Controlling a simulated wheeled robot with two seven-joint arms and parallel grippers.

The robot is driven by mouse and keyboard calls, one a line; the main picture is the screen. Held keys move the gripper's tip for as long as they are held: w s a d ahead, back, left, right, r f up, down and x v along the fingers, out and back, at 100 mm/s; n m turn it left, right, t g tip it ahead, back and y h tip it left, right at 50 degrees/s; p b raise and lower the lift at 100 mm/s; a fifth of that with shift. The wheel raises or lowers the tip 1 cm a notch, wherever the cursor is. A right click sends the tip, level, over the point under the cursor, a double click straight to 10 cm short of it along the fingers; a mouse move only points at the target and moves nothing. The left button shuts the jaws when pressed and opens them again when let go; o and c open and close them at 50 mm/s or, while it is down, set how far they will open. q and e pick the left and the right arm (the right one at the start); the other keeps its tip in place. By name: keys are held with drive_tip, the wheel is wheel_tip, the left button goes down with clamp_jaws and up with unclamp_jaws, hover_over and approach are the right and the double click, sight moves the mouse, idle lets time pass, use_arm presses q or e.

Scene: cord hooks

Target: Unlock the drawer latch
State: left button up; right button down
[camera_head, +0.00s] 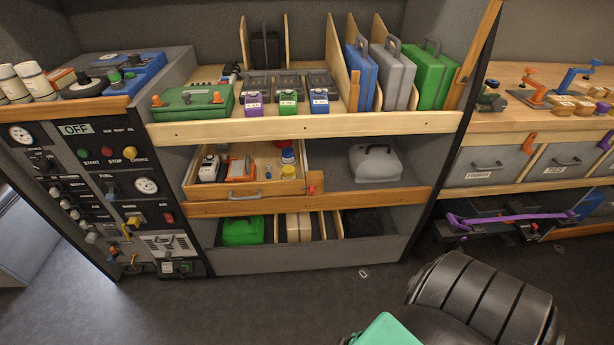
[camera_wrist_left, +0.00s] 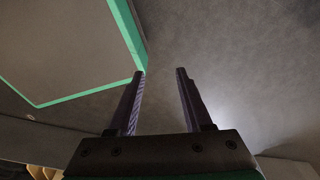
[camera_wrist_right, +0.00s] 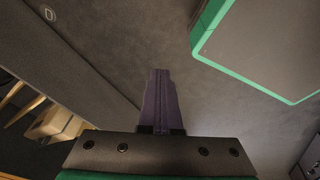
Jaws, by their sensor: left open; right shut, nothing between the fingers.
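A wooden drawer (camera_head: 243,196) with a grey bar handle sits on the middle shelf of the cabinet in the head view. A small red piece (camera_head: 311,189), which looks like a latch, is at the right end of its front; its exact position is too small to tell. Neither gripper shows in the head view. My left gripper (camera_wrist_left: 160,73) is open and empty in the left wrist view. My right gripper (camera_wrist_right: 160,74) is shut with its fingers together and nothing held in the right wrist view. Both appear away from the drawer.
A control panel (camera_head: 110,165) stands left of the cabinet. A grey case (camera_head: 375,163) is right of the drawer. Carpet (camera_head: 300,300) before the cabinet is mostly clear.

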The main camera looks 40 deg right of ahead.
drive_tip(key=w+d+f+n+t+b, duration=0.25)
drive_tip(key=w+b, duration=0.25)
drive_tip(key=w, duration=0.6)
use_arm(q)
drive_tip(key=w+d+f+b, duration=0.3)
drive_tip(key=w+f+b, duration=0.5)
drive_tip(key=w+b, duration=0.25)
use_arm(e)
drive_tip(key=w+d+r+n+t+h, duration=0.1)
drive_tip(key=w+d+r+n+t, duration=0.2)
drive_tip(key=w, duration=0.6)
drive_tip(key=w+d+r+n+t+h, duration=0.1)
drive_tip(key=w+d+r+t, duration=0.3)
drive_tip(key=w, duration=0.5)
use_arm(q)
drive_tip(key=w+d+r+b, duration=0.1)
drive_tip(key=w+r+b, duration=0.2)
drive_tip(key=b, duration=0.3)
drive_tip(key=shift+w+r, duration=0.3)
drive_tip(key=shift+r, duration=0.6)
use_arm(e)
drive_tip(key=w+d+r+n+t+h, duration=0.1)
drive_tip(key=w+d+r+n+t, duration=0.1)
drive_tip(key=r, duration=0.8)
drive_tip(key=w+d+r+n+t+h, duration=0.2)
drive_tip(key=d+r+t, duration=0.1)
drive_tip(key=r, duration=0.7)
drive_tip(key=shift+w+d, duration=0.3)
drive_tip(key=shift+d, duration=0.15)
